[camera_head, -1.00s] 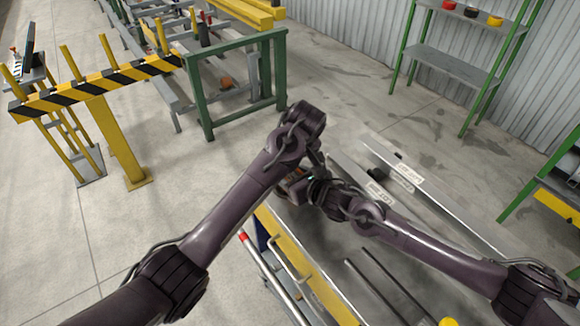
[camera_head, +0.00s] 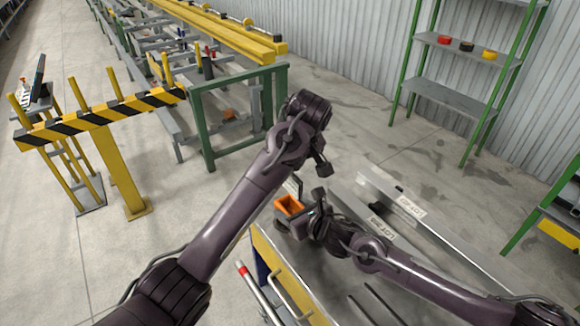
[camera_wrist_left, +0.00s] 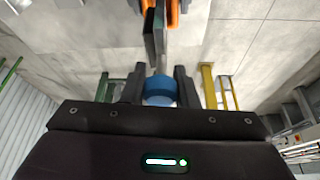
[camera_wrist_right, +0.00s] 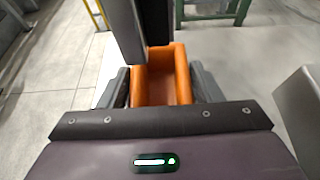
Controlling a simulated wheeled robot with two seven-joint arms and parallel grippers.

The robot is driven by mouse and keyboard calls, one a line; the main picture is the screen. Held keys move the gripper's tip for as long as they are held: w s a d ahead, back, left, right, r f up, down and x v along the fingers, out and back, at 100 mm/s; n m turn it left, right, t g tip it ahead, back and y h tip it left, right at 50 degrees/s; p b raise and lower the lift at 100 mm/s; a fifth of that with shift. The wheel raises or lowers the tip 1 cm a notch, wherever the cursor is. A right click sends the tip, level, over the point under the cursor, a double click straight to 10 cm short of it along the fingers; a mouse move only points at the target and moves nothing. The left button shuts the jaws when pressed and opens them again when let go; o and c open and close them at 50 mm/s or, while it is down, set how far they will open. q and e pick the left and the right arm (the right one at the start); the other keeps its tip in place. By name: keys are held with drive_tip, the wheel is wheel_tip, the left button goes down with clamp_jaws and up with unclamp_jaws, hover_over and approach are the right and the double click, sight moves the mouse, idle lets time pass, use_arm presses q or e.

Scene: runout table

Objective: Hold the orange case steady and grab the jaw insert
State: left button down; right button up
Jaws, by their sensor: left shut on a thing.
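My left gripper (camera_head: 319,167) hangs above and just right of the case. Contact between the insert and case cannot be told.
Long grey bars (camera_head: 385,195) with labels lie to the right. A green frame (camera_head: 240,115), a striped barrier (camera_head: 100,117) and a green shelf (camera_head: 455,95) stand beyond.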

drive_tip(key=o, duration=0.4)
drive_tip(key=shift+c, duration=0.2)
drive_tip(key=v, duration=1)
drive_tip(key=shift+s+d, duration=0.15)
drive_tip(key=shift+d, duration=0.05)
drive_tip(key=shift+v, duration=0.75)
